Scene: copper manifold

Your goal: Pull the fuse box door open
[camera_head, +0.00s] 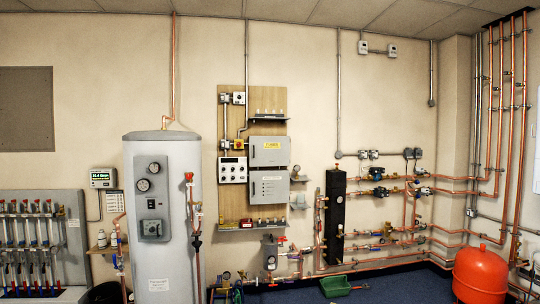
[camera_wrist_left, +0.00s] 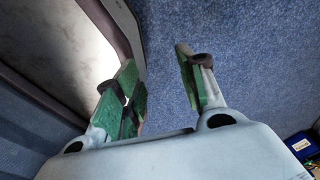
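Two grey boxes are mounted one above the other on a wooden board on the wall in the head view. Neither gripper shows in the head view.
A tall grey cylinder (camera_head: 162,215) stands left of the wooden board (camera_head: 234,95). A red tank (camera_head: 481,274) and a green tray (camera_head: 335,287) are on the floor. A blue object (camera_wrist_left: 303,145) lies at lower right in the wrist view.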

